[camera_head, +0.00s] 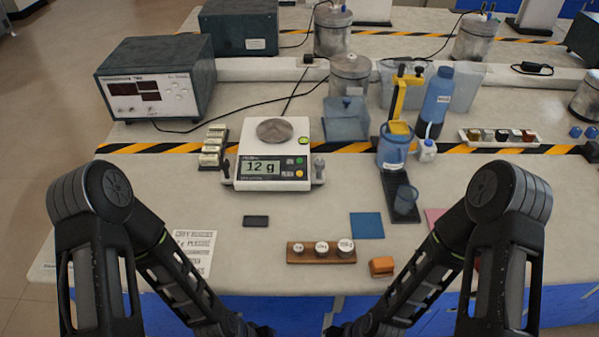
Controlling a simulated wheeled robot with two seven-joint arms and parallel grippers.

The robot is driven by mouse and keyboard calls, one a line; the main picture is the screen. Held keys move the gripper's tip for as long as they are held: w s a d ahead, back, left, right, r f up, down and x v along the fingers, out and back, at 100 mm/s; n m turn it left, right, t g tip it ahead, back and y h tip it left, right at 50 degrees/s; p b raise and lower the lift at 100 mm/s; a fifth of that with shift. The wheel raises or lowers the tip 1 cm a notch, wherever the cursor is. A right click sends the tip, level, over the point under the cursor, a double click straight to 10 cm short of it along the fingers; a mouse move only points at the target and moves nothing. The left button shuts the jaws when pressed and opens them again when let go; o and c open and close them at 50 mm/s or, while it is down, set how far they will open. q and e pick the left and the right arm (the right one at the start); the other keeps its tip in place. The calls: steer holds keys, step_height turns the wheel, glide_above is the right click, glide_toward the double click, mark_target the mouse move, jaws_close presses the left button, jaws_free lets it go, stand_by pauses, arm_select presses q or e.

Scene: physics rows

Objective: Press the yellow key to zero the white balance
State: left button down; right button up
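The white balance (244,184) stands on the bench left of centre, with a round metal pan on top. Its display (260,167) reads 12 g. My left gripper (258,331) and my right gripper (338,331) are at the bottom edge of the view, in front of the bench and well short of the balance. Both are dark and partly cut off, so their fingers do not show clearly.
A wooden block with several weights (321,259), a black block (256,221), a blue square (367,225) and an orange block (382,266) lie in front of the balance. A blue jug (393,155) stands right. A printed sheet (196,249) lies left.

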steer(key=shift+c, duration=0.4)
jaws_close()
stand_by(1.2)
